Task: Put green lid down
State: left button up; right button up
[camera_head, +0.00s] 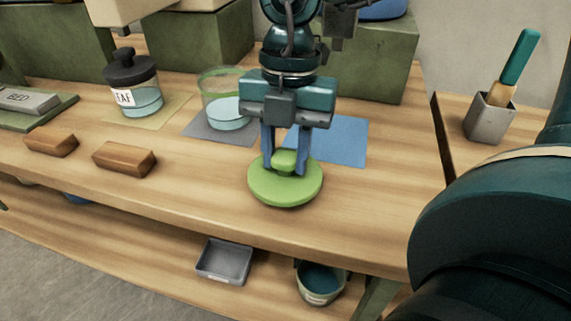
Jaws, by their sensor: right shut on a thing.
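The green lid (262,188) is a round disc with a raised knob, near the front edge of the wooden table (200,210). My right gripper (286,168) points down over it with its fingers shut on the lid's knob. The lid looks level and at or just above the tabletop; I cannot tell if it touches. A glass jar with a green rim (222,108) stands without a lid on a grey mat behind it to the left, with pale blue contents.
A blue mat (340,142) lies empty behind the lid. A lidded, labelled jar (136,88) stands at the left, near two brown blocks (125,158). Green boxes (375,65) line the back. A grey tray (224,262) and a pot (320,282) sit on the lower shelf.

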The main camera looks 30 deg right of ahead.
jog(key=shift+f, duration=1.3)
jog(key=shift+f+b, duration=0.1)
jog(key=shift+b, duration=0.2)
jog(key=o, duration=0.9)
jog(key=shift+o, duration=0.2)
